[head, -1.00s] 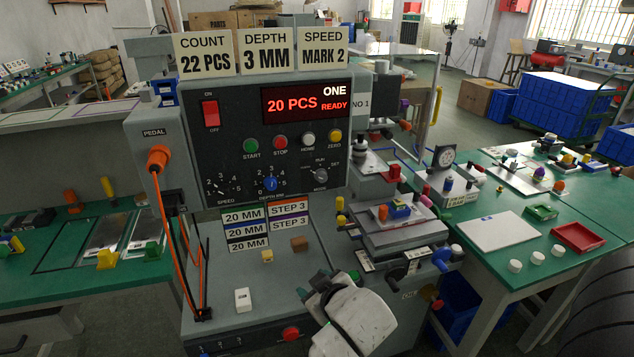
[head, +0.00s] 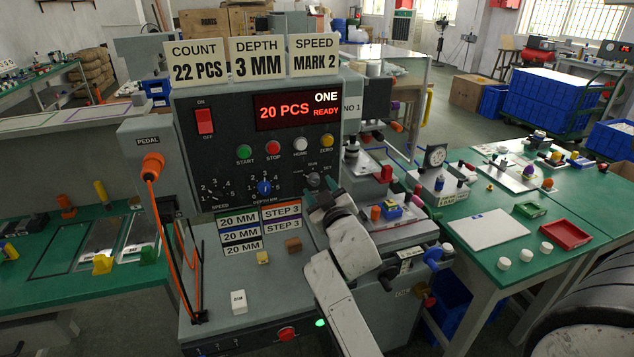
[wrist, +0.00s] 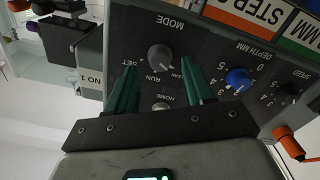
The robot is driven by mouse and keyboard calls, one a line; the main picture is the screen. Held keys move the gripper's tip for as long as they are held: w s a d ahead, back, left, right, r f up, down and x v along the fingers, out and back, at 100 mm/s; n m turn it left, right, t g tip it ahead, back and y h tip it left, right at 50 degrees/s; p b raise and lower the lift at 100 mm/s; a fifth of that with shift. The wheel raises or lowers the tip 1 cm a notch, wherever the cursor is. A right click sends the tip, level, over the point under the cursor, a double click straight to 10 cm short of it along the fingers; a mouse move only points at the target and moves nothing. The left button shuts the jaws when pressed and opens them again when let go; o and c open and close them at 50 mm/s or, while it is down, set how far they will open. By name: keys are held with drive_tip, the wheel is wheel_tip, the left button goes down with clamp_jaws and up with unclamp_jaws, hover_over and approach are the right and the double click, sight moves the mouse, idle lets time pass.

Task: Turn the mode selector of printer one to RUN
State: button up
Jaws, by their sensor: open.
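The mode selector is a round grey knob (wrist: 160,57) on the dark panel of printer one (head: 215,150). The wrist view shows it upside down, with SET and RUN marked around it and a small third label I cannot read. Its pale pointer mark seems turned toward that third label, on the side of RUN away from SET. In the head view the selector (head: 313,180) is just above my gripper (head: 323,200). My gripper is open; in the wrist view its two green fingers (wrist: 160,64) stand either side of the knob. I cannot tell whether they touch it.
The blue depth knob (head: 264,187) is left of the selector. HOME (head: 300,144) and ZERO (head: 326,141) buttons sit above it. The display (head: 297,108) reads ONE, 20 PCS, READY. The printing fixture (head: 395,220) stands close on the right.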

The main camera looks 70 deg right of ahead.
sight(314, 180)
drive_tip(key=shift+x, duration=1.45)
clamp_jaws()
